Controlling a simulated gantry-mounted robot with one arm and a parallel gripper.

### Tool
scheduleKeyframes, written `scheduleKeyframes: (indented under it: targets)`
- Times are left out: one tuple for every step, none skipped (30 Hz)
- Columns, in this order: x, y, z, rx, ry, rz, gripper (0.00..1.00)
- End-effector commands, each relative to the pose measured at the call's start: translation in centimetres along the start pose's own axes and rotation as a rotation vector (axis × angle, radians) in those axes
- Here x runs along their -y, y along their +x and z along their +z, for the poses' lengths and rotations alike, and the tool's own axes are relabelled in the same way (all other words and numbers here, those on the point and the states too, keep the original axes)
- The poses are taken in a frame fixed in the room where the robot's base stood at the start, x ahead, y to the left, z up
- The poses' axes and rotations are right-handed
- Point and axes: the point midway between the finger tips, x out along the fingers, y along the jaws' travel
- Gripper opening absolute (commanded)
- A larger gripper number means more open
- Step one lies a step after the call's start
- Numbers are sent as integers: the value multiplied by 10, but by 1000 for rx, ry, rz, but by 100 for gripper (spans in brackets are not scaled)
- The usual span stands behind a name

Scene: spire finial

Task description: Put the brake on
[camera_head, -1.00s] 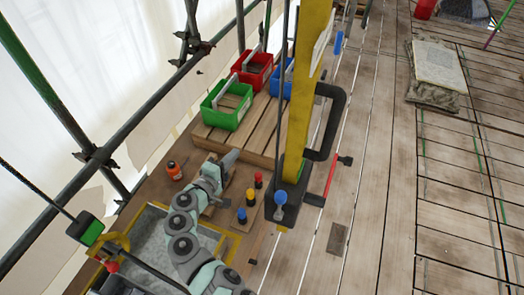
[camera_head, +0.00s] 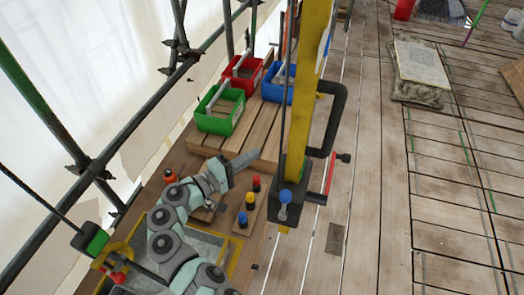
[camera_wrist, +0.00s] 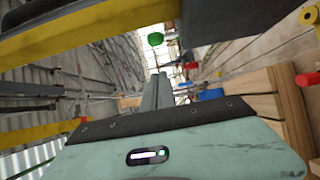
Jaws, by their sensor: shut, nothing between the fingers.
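A yellow mast (camera_head: 304,90) rises at the centre of the head view, with a black block (camera_head: 289,198) at its lower end. A blue-topped knob (camera_head: 284,196) stands on the block's near side. I cannot tell which of these is the brake. My gripper (camera_head: 254,156) is shut and empty, left of the mast and apart from it. In the wrist view its closed fingers (camera_wrist: 156,92) point away with nothing between them.
A small board with red, yellow and blue knobs (camera_head: 248,205) lies just below my gripper. Green (camera_head: 218,110), red (camera_head: 243,75) and blue (camera_head: 277,85) bins stand on wooden slats behind. An orange bottle (camera_head: 169,175) is at left. A black loop handle (camera_head: 333,115) juts right from the mast.

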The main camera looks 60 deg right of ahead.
Motion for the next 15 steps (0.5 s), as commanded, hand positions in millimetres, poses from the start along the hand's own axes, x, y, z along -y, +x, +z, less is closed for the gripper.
scheduleKeyframes:
  targets:
    - [-3,10,2,6,-1,0,0]
    - [-3,16,2,7,-1,0,0]
    - [-4,24,2,6,-1,1,0]
    - [-4,30,2,5,-1,1,0]
    - [-4,36,1,4,-1,0,0]
    - [-3,43,2,6,-2,0,0]
    - [-3,49,2,8,-3,0,0]
    - [-2,54,2,8,-3,0,0]
    - [-2,60,2,6,-2,-1,0]
    - [-2,64,1,4,-1,-1,0]
    - [-3,69,1,4,-1,-1,0]
    - [-3,75,1,5,1,-2,0]
    - [-2,79,1,6,1,-2,0]
    - [-2,84,2,6,-1,-2,0]
    - [-2,88,3,3,-2,-1,0]
